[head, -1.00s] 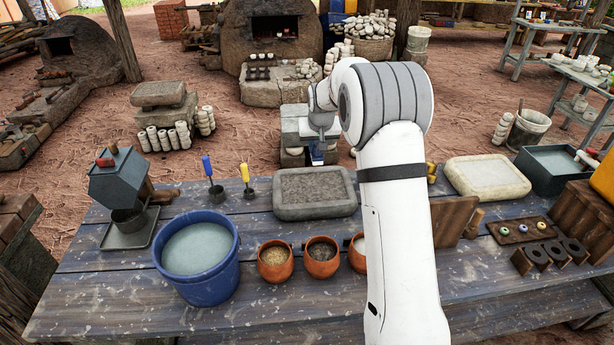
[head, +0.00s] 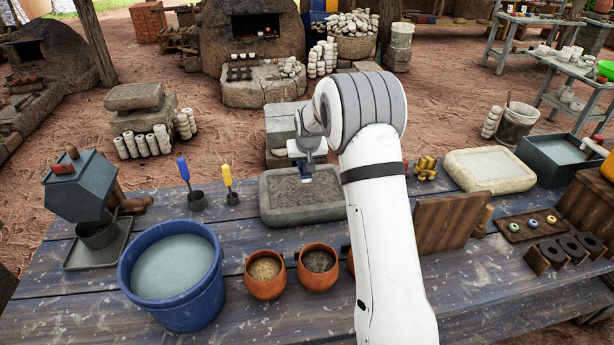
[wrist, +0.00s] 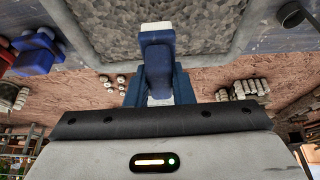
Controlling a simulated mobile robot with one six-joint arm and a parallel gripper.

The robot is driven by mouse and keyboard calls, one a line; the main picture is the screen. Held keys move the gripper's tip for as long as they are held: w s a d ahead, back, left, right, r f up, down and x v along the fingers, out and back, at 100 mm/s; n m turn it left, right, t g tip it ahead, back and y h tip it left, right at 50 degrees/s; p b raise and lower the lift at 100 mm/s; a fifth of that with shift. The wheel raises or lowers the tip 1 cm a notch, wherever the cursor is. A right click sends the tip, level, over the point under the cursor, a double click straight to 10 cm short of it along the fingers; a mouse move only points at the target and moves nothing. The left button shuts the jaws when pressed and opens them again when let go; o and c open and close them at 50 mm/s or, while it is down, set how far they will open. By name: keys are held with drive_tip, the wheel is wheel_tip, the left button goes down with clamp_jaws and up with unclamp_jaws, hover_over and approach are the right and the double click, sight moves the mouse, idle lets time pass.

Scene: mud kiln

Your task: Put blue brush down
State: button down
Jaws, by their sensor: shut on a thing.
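My gripper (head: 301,155) is shut on the blue brush (wrist: 158,65). In the wrist view the brush is a dark blue piece with a pale, blocky end, between the two blue fingers. In the head view it shows small, with a pale tip (head: 305,172). The gripper is over the back part of the rectangular stone tray (head: 280,217), which has a rough grey inside. The tray also fills the top of the wrist view (wrist: 215,45). Whether the brush touches the tray I cannot tell.
Left of the tray stand a yellow-handled tool (head: 228,180) and a blue-handled tool (head: 184,172) in small dark holders. In front are a blue bucket (head: 205,300) and clay pots (head: 266,287). A yellow object (head: 426,168) and pale slab (head: 490,168) are right.

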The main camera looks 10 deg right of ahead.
sight(304, 175)
drive_tip(key=shift+s+a+f, duration=0.1)
drive_tip(key=shift+f, duration=1.15)
drive_tip(key=shift+a+f, duration=0.1)
drive_tip(key=shift+f, duration=1.15)
drive_tip(key=c, duration=1.3)
unclamp_jaws()
drive_tip(key=shift+r, duration=0.1)
drive_tip(key=shift+o, duration=0.2)
